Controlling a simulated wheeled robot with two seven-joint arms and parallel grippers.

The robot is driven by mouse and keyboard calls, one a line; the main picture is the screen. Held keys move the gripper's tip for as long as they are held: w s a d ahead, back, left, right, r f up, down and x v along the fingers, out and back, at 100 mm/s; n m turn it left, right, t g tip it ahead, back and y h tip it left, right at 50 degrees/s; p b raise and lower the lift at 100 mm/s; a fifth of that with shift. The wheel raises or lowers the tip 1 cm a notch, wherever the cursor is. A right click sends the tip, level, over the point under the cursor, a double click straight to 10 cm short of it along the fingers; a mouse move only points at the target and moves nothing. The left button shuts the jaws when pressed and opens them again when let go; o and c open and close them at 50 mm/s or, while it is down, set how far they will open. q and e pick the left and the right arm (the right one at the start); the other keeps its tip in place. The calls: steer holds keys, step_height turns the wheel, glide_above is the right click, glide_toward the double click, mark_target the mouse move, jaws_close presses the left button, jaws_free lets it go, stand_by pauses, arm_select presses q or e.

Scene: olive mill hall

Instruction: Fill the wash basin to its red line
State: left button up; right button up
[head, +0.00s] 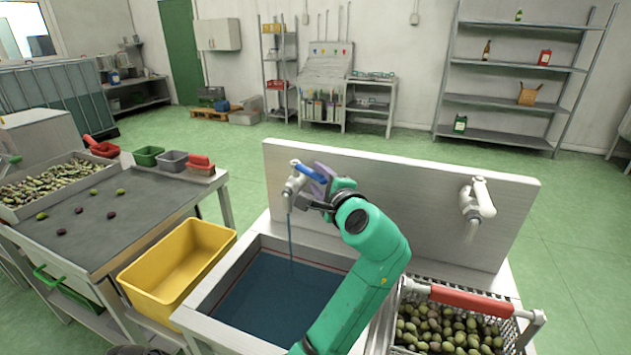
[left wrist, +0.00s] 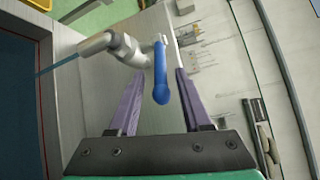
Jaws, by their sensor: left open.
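The wash basin (head: 203,300) holds dark blue water (head: 275,295). Its red line (head: 310,258) shows on the inner wall, close above the water; the exact gap is hard to judge. The left tap (head: 291,187) is running, with a thin stream (head: 290,235) falling into the basin. Its blue lever (head: 311,173) also shows in the left wrist view (left wrist: 160,85). My left gripper (head: 322,183) is open, its purple fingers on either side of the lever with gaps between. My arm hides part of the basin. My right gripper is not in view.
A second tap (head: 477,205) is on the right of the backboard (head: 400,200). A wire basket of olives (head: 530,325) with a red handle stands right of the basin. A yellow tub (head: 150,285) and an olive sorting table (head: 130,215) are on the left.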

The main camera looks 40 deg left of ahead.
arm_select(q)
steer(key=shift+x, duration=1)
steer(key=shift+c, duration=0.3)
jaws_close()
stand_by(0.4)
